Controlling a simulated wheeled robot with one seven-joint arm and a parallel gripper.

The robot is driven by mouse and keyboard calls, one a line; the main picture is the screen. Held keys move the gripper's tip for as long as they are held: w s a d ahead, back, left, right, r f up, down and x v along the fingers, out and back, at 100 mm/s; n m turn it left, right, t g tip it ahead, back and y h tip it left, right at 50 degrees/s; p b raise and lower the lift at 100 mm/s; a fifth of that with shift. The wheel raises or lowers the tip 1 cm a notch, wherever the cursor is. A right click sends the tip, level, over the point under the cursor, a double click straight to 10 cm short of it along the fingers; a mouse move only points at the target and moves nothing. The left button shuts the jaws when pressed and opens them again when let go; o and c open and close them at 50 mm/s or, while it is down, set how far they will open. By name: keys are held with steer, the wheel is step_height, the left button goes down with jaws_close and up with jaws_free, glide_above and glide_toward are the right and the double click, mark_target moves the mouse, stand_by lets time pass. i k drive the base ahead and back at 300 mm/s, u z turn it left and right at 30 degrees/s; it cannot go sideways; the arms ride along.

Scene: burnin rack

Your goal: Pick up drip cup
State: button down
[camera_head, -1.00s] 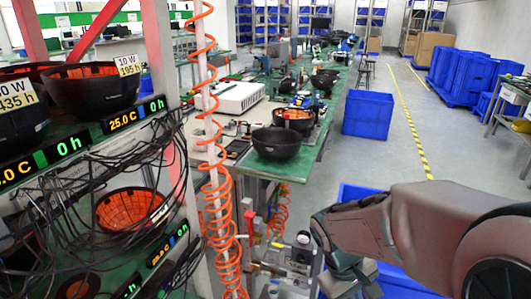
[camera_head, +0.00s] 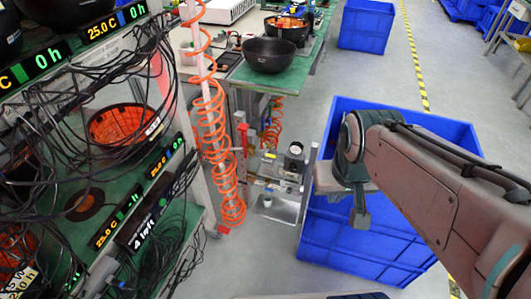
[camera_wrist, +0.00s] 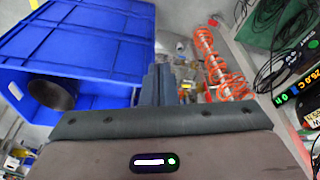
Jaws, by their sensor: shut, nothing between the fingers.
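A small pale cup-like thing (camera_head: 267,201) stands upright on a metal plate at the foot of the pneumatic fittings, left of my arm. It looks like the drip cup, but it is too small to be sure. My gripper (camera_head: 361,217) points down over the blue crate, to the right of the cup and apart from it. In the wrist view my gripper's fingers (camera_wrist: 159,72) are together and empty. I cannot pick out the cup for certain in the wrist view.
The large blue crate (camera_head: 318,215) lies beneath my arm; it also shows in the wrist view (camera_wrist: 90,25). A coiled orange hose (camera_head: 229,190) hangs beside the rack. The rack's shelves (camera_head: 120,190) carry black-and-orange bowls and loose cables.

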mark_target(268, 198)
steer(key=z, duration=1.6)
steer(key=k, duration=0.4)
steer(key=u, duration=0.7)
